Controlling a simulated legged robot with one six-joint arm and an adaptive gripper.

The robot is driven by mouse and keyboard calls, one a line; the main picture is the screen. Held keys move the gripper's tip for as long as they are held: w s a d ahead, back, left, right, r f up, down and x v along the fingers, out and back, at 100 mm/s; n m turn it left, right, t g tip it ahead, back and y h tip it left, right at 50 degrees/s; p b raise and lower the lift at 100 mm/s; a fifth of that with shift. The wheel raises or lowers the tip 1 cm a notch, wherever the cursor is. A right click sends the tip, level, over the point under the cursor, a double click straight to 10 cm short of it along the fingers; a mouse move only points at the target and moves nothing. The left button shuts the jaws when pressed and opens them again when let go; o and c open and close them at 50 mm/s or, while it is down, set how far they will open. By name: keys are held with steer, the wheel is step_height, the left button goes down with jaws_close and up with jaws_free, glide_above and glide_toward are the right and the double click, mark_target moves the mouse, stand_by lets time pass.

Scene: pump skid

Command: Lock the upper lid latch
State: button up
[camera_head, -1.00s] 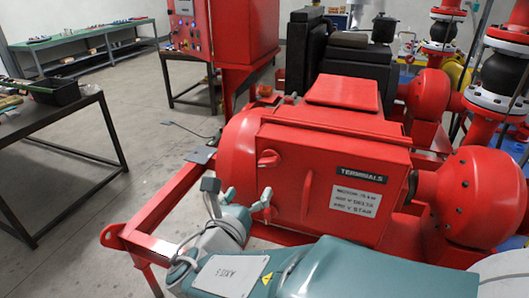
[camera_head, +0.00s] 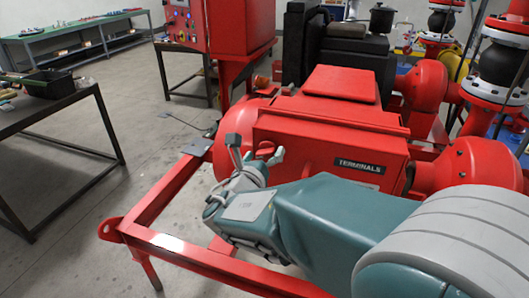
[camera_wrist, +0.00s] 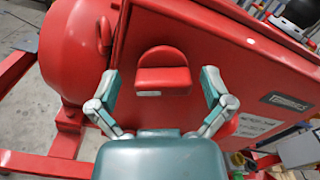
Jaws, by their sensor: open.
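The red terminal box labelled TERMINALS (camera_head: 330,150) sits on the pump skid. Its upper lid latch (camera_head: 265,150) is a red knob on the upper left of the box's front face. In the wrist view the latch (camera_wrist: 162,72) is a rounded red piece with a flat ledge, at upper centre. My gripper (camera_wrist: 160,82) is open, with one fingertip to the left of the latch and one to its right. I cannot tell whether either finger touches it. My gripper also shows in the head view (camera_head: 256,150), around the latch. My arm hides the lower front of the box.
The red skid frame (camera_head: 165,243) runs along the left and front of the box. A rounded red motor housing (camera_wrist: 72,50) lies left of the box. A dark table (camera_head: 75,110) stands at left, with open floor between it and the skid.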

steer(key=c, duration=1.1)
steer(key=shift+c, duration=0.2)
steer(key=shift+d+m, duration=0.1)
steer(key=shift+m, duration=2.3)
steer(key=o, duration=1.1)
steer(key=shift+o, duration=0.2)
